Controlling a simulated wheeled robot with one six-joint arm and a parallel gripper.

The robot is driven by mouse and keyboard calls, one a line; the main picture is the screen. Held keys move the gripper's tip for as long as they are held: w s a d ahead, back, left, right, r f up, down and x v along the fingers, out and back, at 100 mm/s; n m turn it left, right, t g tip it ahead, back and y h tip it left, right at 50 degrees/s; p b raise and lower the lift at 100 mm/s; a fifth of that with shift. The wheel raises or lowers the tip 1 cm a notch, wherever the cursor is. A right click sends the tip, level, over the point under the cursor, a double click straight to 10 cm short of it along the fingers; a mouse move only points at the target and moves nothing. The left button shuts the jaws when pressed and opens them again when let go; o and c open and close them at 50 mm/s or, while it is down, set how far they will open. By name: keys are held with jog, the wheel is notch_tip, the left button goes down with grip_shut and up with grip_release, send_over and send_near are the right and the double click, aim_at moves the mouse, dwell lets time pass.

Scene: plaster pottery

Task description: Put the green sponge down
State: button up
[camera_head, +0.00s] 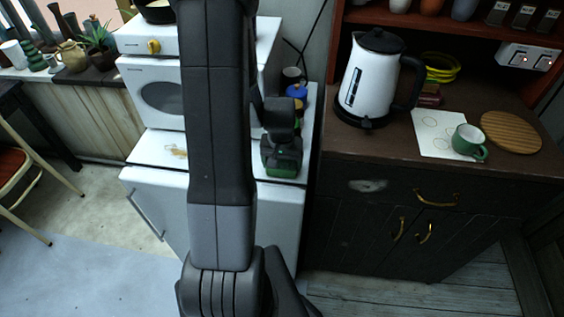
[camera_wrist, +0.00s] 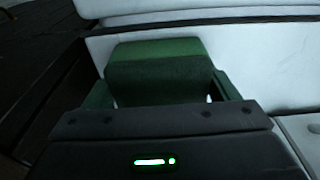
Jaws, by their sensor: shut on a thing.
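The green sponge (camera_wrist: 158,72) is a dark green block in the wrist view, between the two fingers of my gripper (camera_wrist: 163,92). My gripper is shut on it. In the head view my gripper (camera_head: 283,155) is over the right part of the white cabinet top (camera_head: 150,150), in front of the white oven. A bit of green shows low at the fingers there, and the rest of the sponge is hidden by my gripper. I cannot tell whether the sponge touches the white top.
A white oven (camera_head: 160,95) stands behind on the white top. Small jars and a blue-lidded pot (camera_head: 297,91) stand behind my gripper. The dark counter at right bears a white kettle (camera_head: 368,82), a green mug (camera_head: 468,140) and a round wooden board (camera_head: 511,131).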

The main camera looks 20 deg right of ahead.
aim_at(281, 164)
jog(key=shift+f, duration=0.15)
jog(key=shift+f, duration=0.2)
jog(key=o, duration=0.8)
jog(key=shift+r, duration=0.1)
jog(key=shift+r, duration=0.15)
jog(key=r, duration=0.4)
jog(key=s+r, duration=0.1)
jog(key=r, duration=0.7)
jog(key=shift+s+a, duration=0.15)
jog(key=shift+a, duration=0.25)
jog(key=shift+f, duration=0.1)
jog(key=f, duration=0.4)
jog(key=w+f, duration=0.1)
jog(key=f, duration=0.7)
jog(key=shift+w+d+f, duration=0.1)
jog(key=shift+w+d, duration=0.05)
jog(key=shift+d, duration=0.25)
jog(key=shift+r, duration=0.2)
